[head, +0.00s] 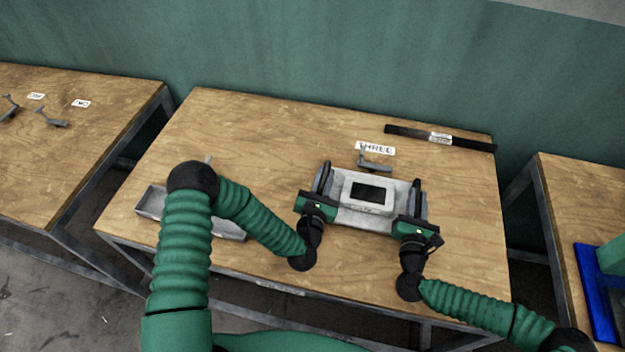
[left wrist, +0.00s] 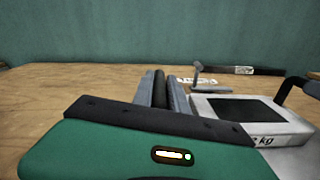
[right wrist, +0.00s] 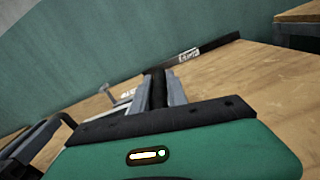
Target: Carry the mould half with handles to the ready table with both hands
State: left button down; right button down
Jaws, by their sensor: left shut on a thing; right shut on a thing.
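The mould half (head: 352,215) is a light grey block with a raised centre, a dark rectangular recess and a dark handle on each side. It is over the middle table (head: 270,130); I cannot tell whether it touches the top. My left gripper (head: 322,188) is shut on its left handle, and my right gripper (head: 415,200) is shut on its right handle. In the left wrist view the mould half (left wrist: 250,117) shows a "kg" marking, and the left fingers (left wrist: 160,90) close on a dark bar. In the right wrist view the right fingers (right wrist: 157,92) do the same.
A small grey bracket (head: 374,164) and a "THREE" label (head: 375,148) lie behind the mould half. A black bar (head: 465,143) lies at the back edge. A grey tray (head: 150,203) is at the front left. Other tables stand left (head: 75,150) and right (head: 560,200), with gaps between.

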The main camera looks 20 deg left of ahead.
pick_arm(q)
jog(key=shift+f+b, duration=0.3)
jog(key=shift+f, duration=0.2)
pick_arm(e)
jog(key=shift+f, duration=0.35)
pick_arm(q)
jog(key=c, duration=1.7)
grip_release()
jog(key=shift+f, duration=0.1)
pick_arm(e)
jog(key=c, duration=1.7)
grip_release()
jog(key=shift+f, duration=0.1)
pick_arm(q)
jog(key=o, duration=0.4)
jog(key=shift+s+d+r, duration=0.1)
jog(key=shift+s+r, duration=0.1)
jog(key=shift+r, duration=0.05)
pick_arm(e)
jog(key=o, duration=0.4)
jog(key=shift+s+d, duration=0.1)
jog(key=shift+s, duration=0.05)
pick_arm(q)
jog(key=shift+w+f, duration=0.1)
